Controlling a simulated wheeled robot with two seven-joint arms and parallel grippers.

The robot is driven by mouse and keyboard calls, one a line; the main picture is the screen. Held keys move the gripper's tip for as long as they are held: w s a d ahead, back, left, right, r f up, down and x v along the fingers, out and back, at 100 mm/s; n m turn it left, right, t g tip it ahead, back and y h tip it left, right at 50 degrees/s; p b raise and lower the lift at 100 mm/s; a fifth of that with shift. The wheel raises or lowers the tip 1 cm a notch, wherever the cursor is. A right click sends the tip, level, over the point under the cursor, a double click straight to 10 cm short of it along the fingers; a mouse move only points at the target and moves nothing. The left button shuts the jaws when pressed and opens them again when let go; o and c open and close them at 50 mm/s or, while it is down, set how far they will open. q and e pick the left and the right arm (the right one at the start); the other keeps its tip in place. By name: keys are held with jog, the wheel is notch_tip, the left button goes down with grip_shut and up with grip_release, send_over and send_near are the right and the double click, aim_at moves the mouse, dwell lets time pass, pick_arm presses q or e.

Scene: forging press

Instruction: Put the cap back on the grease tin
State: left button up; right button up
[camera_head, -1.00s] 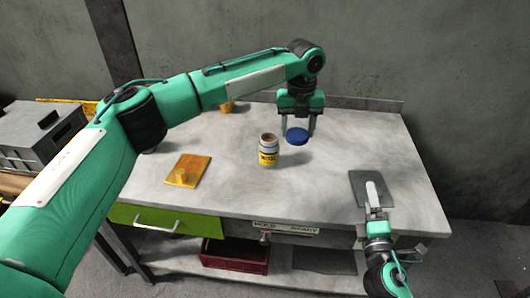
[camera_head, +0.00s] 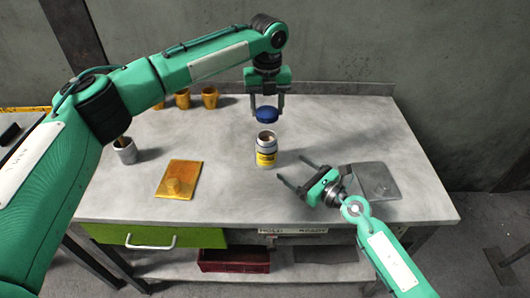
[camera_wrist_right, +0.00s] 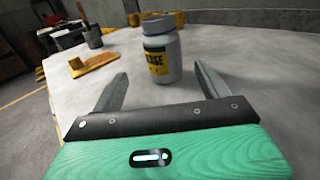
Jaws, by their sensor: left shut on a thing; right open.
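The grease tin (camera_head: 266,150) is a grey-white jar with a yellow label. It stands upright and open on the workbench, its brown inside showing at the mouth. It also shows in the right wrist view (camera_wrist_right: 160,50), beyond and between the fingers. My left gripper (camera_head: 267,108) is shut on the blue cap (camera_head: 267,115), held level a little above the tin and apart from it. My right gripper (camera_head: 294,176) is open and empty, low over the bench to the right of the tin, fingers pointing toward it. In the right wrist view my right gripper (camera_wrist_right: 160,85) has nothing between its fingertips.
An orange plate with a knob (camera_head: 182,180) lies left of the tin. A grey cup (camera_head: 124,150) stands farther left. Several orange cups (camera_head: 209,97) stand at the back. A flat grey plate (camera_head: 376,181) lies at the right, beside my right gripper.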

aim_at(267, 144)
jog(key=x, duration=1.2)
jog(key=shift+f, duration=0.1)
jog(key=c, duration=1.3)
pick_arm(q)
jog(key=f, duration=0.5)
jog(key=shift+s+a, duration=0.15)
jog(key=shift+a, duration=0.05)
jog(key=shift+f, duration=0.1)
jog(key=shift+f, duration=0.8)
jog(key=shift+f, duration=0.55)
